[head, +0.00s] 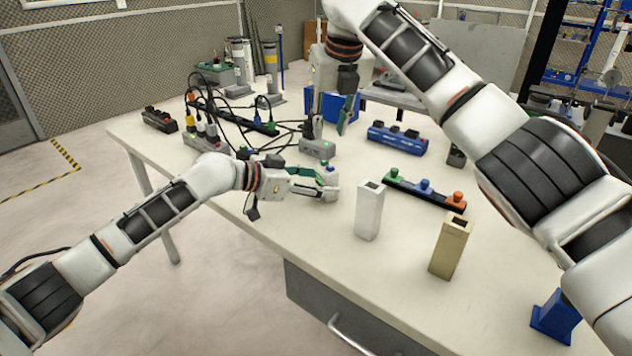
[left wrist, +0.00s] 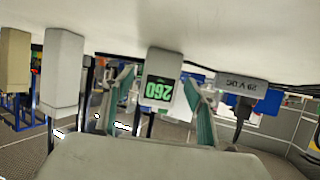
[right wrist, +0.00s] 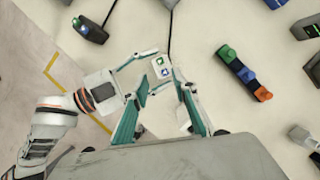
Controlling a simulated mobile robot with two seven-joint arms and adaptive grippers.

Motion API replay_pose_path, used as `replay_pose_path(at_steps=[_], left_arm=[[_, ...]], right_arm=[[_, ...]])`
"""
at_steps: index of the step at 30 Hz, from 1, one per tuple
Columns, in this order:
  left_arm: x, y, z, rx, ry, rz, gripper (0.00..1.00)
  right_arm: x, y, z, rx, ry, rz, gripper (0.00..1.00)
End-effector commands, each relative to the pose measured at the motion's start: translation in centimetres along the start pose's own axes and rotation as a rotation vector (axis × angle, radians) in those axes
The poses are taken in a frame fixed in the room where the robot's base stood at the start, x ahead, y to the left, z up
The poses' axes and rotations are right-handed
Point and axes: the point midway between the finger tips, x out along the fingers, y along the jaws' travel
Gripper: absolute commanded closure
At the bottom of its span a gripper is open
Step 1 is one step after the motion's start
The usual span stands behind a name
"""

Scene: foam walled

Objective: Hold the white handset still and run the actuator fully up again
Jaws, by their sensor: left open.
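The white handset (head: 328,168) has a green and a blue button, seen from above in the right wrist view (right wrist: 161,69). In the left wrist view its green display (left wrist: 159,90) reads 260 when turned upright. My left gripper (head: 332,182) is open low over the table, its fingers on either side of the handset with gaps visible. My right gripper (head: 332,125) is open and empty above and behind the handset, pointing down; the handset lies beyond its fingertips (right wrist: 163,128). Upright grey columns (head: 270,72) stand behind the table; I cannot tell whether one is the actuator.
A white hollow block (head: 369,212) and a tan one (head: 449,248) stand right of the handset. A black strip with coloured buttons (head: 425,190), a blue box (head: 397,138) and a grey power box (head: 317,149) lie near. Cables cover the table's left. The front right has free room.

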Motion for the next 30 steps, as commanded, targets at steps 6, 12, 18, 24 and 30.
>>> replay_pose_path(at_steps=[6,12,18,24,30], left_arm=[[-0.02,0.0,0.02,0.0,0.0,0.0,0.85],[-0.02,0.01,0.03,-0.001,0.0,0.0,0.87],[-0.02,0.01,0.05,-0.001,0.0,0.0,0.87],[-0.02,0.01,0.06,-0.001,-0.001,0.0,0.87],[-0.02,0.01,0.07,-0.001,-0.001,0.0,0.87]], right_arm=[[0.0,0.01,0.0,0.0,0.0,0.0,0.72],[0.0,0.01,0.0,0.0,0.0,0.0,1.0],[0.01,0.01,0.0,0.0,0.0,0.0,1.0],[0.01,0.0,0.0,0.0,0.0,0.0,1.0],[0.02,0.0,0.0,0.0,0.0,0.0,1.0]])
